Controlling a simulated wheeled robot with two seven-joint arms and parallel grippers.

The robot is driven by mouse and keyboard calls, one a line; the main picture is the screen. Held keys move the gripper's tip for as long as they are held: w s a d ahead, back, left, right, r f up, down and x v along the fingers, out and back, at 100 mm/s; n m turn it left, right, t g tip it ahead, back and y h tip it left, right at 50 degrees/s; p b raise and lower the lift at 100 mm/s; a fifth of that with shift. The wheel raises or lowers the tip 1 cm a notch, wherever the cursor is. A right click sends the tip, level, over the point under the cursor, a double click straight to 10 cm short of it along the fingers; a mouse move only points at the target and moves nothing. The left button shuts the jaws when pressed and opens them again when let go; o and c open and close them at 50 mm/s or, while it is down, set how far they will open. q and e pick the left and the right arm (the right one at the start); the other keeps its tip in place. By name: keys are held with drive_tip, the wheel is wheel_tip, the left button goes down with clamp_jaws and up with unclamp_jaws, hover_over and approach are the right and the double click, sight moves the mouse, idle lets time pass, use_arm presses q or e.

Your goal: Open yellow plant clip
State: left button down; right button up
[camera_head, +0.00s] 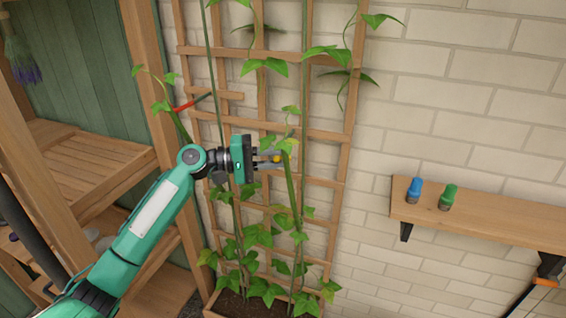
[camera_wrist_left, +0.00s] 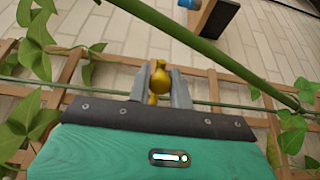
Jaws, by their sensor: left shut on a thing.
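The yellow plant clip (camera_head: 277,159) is small and sits at the tips of my left gripper (camera_head: 272,158), in front of the trellis. In the left wrist view the yellow clip (camera_wrist_left: 159,72) is between the two grey fingers of my left gripper (camera_wrist_left: 161,82), which are shut on it. A thick green stem (camera_wrist_left: 190,35) passes just beyond the clip in that view; whether the clip touches it I cannot tell. In the head view the climbing plant's stem (camera_head: 291,190) rises close beside the fingertips. My right gripper is not in view.
A wooden trellis (camera_head: 340,150) with leafy vines stands against the white brick wall (camera_head: 460,130). A red clip (camera_head: 184,106) is at upper left. Wooden shelving (camera_head: 85,160) stands at left.

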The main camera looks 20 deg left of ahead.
use_arm(q)
drive_tip(key=c, duration=1.3)
unclamp_jaws()
drive_tip(key=b+v, duration=0.4)
drive_tip(key=v, duration=1)
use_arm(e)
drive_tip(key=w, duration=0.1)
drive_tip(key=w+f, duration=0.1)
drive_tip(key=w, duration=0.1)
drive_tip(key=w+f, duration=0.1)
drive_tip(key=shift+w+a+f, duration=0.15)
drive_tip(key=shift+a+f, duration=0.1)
use_arm(q)
drive_tip(key=shift+d+f, duration=0.1)
drive_tip(key=shift+d, duration=0.05)
drive_tip(key=shift+c, duration=0.4)
